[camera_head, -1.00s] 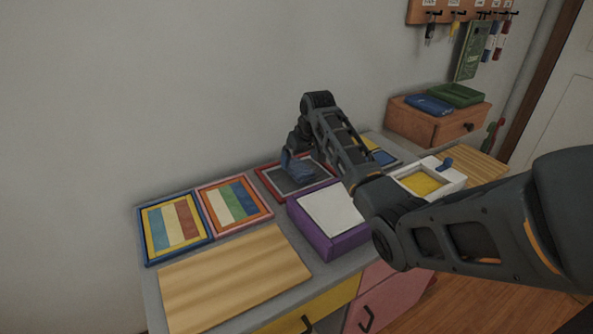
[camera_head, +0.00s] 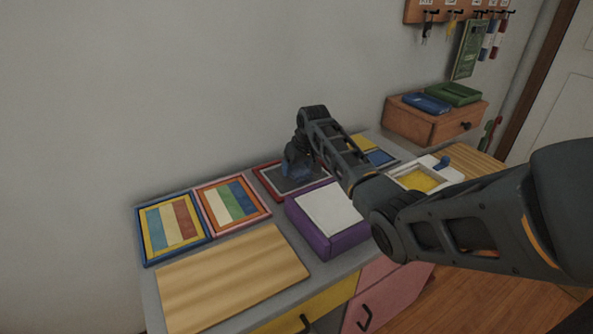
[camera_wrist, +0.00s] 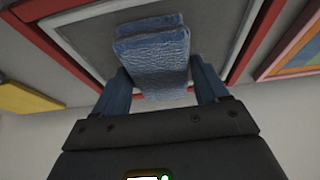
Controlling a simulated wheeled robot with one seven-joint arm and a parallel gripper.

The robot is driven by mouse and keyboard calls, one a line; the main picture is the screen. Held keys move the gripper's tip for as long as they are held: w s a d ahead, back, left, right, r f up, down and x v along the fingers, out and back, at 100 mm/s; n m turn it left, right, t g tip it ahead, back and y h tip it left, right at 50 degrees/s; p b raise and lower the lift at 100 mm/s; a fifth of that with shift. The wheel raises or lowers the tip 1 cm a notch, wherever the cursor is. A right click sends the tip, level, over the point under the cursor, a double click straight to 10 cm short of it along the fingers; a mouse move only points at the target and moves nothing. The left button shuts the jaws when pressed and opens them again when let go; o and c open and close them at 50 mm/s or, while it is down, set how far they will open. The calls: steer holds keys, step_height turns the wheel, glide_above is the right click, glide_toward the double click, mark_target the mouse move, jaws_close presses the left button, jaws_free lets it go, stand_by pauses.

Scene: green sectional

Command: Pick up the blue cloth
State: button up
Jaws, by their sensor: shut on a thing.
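The blue cloth (camera_wrist: 152,52) is a folded, textured piece held between the two fingers of my gripper (camera_wrist: 166,88) in the wrist view. In the head view, the cloth (camera_head: 298,172) shows small and dark blue below my gripper (camera_head: 297,160), over the red-framed tray with a grey inside (camera_head: 270,187). My gripper is shut on the cloth. The red-framed tray also shows behind the cloth in the wrist view (camera_wrist: 222,82). I cannot tell for sure whether the cloth still touches the tray.
A purple box with a white top (camera_head: 318,243) stands just in front. Two framed striped panels (camera_head: 148,256) lie to the left, with a wooden board (camera_head: 235,275) before them. A white box with yellow inside (camera_head: 452,175) and a wooden drawer box (camera_head: 405,127) stand to the right.

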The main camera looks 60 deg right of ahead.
steer(key=c, duration=0.5)
steer(key=shift+o, duration=0.2)
steer(key=shift+r, duration=0.1)
